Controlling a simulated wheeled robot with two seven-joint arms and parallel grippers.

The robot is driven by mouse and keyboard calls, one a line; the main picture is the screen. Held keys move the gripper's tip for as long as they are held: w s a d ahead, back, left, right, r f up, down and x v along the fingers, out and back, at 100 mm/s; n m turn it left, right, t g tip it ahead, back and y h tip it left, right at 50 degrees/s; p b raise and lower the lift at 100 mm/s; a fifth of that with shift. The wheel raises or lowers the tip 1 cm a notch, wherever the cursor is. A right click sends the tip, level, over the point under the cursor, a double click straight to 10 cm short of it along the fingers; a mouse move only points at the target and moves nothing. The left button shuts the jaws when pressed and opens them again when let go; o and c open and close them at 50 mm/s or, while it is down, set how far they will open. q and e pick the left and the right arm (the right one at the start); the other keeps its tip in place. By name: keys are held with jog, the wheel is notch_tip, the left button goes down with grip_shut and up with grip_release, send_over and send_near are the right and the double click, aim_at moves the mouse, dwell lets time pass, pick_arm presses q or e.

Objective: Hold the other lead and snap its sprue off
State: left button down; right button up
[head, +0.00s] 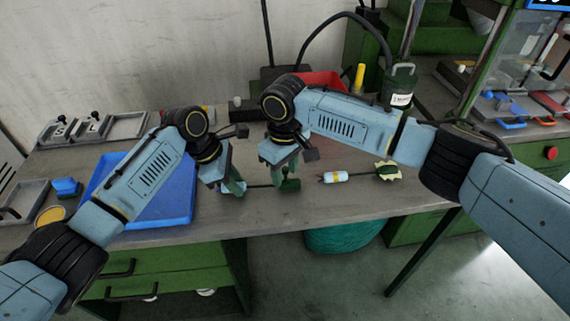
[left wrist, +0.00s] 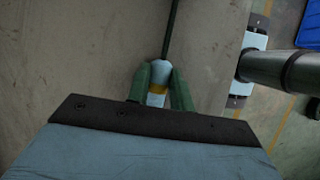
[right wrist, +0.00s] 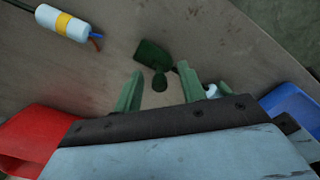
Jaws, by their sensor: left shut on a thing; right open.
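My left gripper (head: 234,187) is shut on a lead's white body with a yellow band (left wrist: 158,84), low over the table. A dark cable (left wrist: 172,32) runs from that body, in the head view rightward to a dark green sprue (head: 291,185). My right gripper (head: 283,178) is open at this sprue. In the right wrist view the sprue (right wrist: 153,55), with a small round lobe, lies just beyond and between the open fingertips (right wrist: 160,75). A second white lead body with a yellow band (head: 335,177) lies to the right; its coloured wire ends show in the right wrist view (right wrist: 95,41).
A green and cream piece (head: 387,171) lies right of the second lead. A blue tray (head: 140,218) is at left and a red bin (head: 322,80) at the back. Grey trays (head: 126,125) stand back left. The table's front edge is close to the grippers.

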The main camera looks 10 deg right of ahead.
aim_at(287, 167)
grip_shut()
dwell(0.4)
jog(key=shift+d+r, duration=0.1)
jog(key=shift+d, duration=0.1)
dwell(0.5)
jog(key=shift+r, duration=3)
pick_arm(q)
jog(key=c, duration=1.2)
grip_release()
jog(key=shift+o, duration=0.2)
jog(key=shift+r, duration=0.1)
